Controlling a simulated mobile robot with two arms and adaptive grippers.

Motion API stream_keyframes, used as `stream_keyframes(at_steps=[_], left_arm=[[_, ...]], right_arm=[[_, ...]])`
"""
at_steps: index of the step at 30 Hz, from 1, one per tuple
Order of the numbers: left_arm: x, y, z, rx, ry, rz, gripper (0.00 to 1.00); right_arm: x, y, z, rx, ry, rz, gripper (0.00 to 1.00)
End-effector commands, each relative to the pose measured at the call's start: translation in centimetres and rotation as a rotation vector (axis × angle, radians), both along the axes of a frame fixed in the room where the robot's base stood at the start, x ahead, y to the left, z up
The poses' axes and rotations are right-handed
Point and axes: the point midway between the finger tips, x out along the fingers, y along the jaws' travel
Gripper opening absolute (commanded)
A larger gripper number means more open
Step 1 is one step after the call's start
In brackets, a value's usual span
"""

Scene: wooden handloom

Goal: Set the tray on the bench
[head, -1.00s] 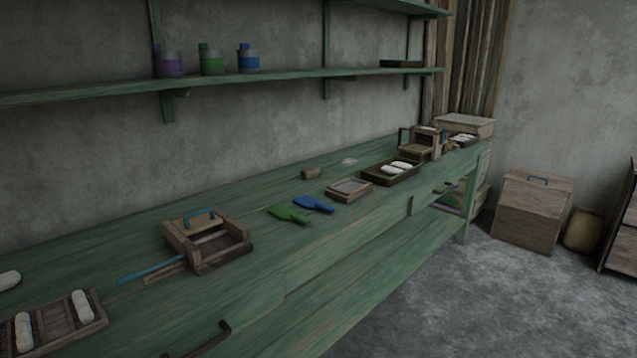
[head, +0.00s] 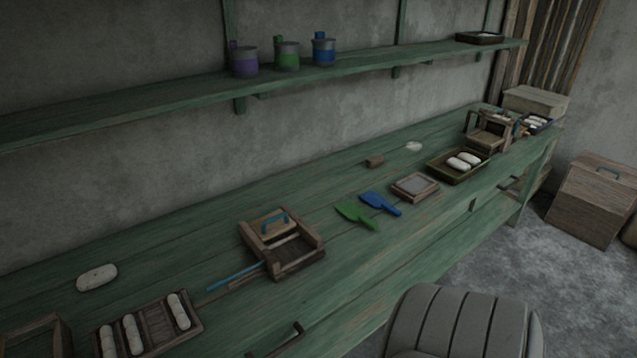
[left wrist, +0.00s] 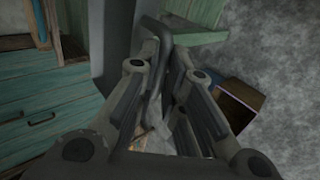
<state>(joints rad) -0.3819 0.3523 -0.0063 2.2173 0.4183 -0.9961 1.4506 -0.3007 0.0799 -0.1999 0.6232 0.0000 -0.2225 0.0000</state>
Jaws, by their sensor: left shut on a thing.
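My left gripper (left wrist: 164,72) shows only in the left wrist view, with its fingers closed together on something. The fingers hide most of what they hold, and I cannot make out whether it is a tray. The green bench (head: 190,240) runs along the wall in the head view. On it stand a tray with white rolls (head: 158,333) at the front left, a small framed tray (head: 415,187) in the middle, and a dark tray with two white rolls (head: 447,174) farther back. My right gripper is in neither view.
A wooden box with a blue handle (head: 282,245), green scoop (head: 357,214), blue scoop (head: 380,203) and loose white roll (head: 97,277) lie on the bench. Bare bench shows between them. A chest (head: 592,200) stands on the floor.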

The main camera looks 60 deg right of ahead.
Motion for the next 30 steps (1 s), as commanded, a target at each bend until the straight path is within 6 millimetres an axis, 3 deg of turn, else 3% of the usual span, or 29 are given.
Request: stream_keyframes(at_steps=[7, 11, 30], left_arm=[[0.1, 0.0, 0.0, -0.001, -0.002, 0.0, 0.0], [1.1, -0.3, 0.1, -0.001, -0.004, 0.0, 0.0], [14.4, -4.8, 0.2, -0.002, -0.003, -0.001, 0.0]], right_arm=[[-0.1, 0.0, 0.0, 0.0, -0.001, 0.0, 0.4], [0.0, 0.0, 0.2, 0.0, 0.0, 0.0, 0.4], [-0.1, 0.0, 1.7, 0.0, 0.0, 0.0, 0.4]])
